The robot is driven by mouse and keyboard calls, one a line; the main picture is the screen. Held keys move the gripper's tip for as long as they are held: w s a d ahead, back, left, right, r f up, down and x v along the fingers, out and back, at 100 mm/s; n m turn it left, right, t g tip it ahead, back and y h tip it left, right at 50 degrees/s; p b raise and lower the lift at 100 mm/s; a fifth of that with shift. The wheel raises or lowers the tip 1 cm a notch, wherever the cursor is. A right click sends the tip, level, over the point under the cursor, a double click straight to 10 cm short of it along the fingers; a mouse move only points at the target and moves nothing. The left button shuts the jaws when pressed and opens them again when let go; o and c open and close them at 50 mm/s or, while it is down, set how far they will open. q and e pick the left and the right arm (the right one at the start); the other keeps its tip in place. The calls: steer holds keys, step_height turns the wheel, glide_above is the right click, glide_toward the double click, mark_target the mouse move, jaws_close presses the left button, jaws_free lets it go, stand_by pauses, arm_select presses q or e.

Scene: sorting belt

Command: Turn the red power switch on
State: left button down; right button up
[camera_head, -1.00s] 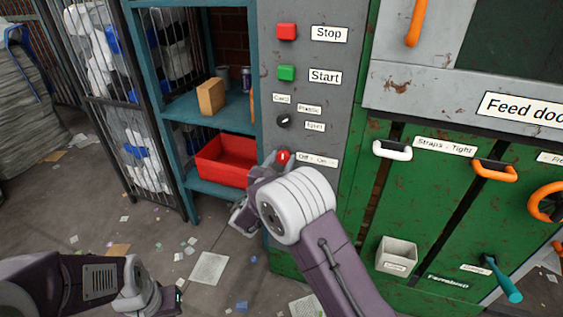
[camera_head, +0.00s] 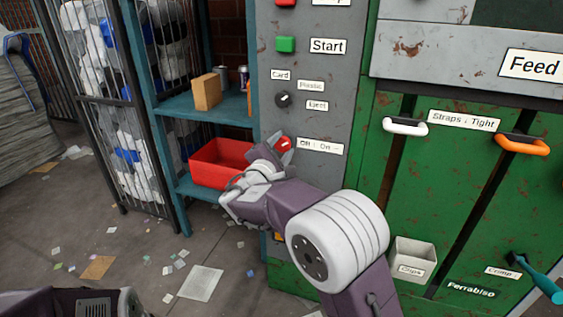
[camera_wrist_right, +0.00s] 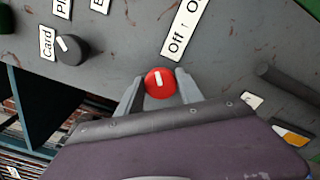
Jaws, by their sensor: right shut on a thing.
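The red power switch (camera_head: 284,144) is a round red knob with a white mark, low on the grey control panel. Its label (camera_head: 320,146) reads Off and On. In the right wrist view the knob (camera_wrist_right: 159,86) sits between the two fingers of my right gripper (camera_wrist_right: 158,92), which is shut on it. In the head view my right gripper (camera_head: 273,153) reaches the knob from the lower left and covers part of it. The mark leans up and to the right in the head view. Only part of my left arm shows at the bottom left; its gripper is out of view.
Above are a black selector dial (camera_head: 283,99) and a green Start button (camera_head: 286,45). A teal shelf (camera_head: 190,105) with a red bin (camera_head: 210,175) stands left of the panel. The green machine with a white handle (camera_head: 405,126) is to the right.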

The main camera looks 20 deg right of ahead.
steer(key=m+b, duration=0.2)
steer(key=b, duration=0.1)
steer(key=m+b, duration=0.3)
steer(key=b, duration=0.1)
steer(key=shift+f, duration=0.4)
steer(key=shift+r+m+b, duration=0.15)
steer(key=shift+m+b, duration=0.95)
steer(key=shift+b, duration=0.3)
steer(key=o, duration=1.3)
steer(key=shift+r, duration=0.1)
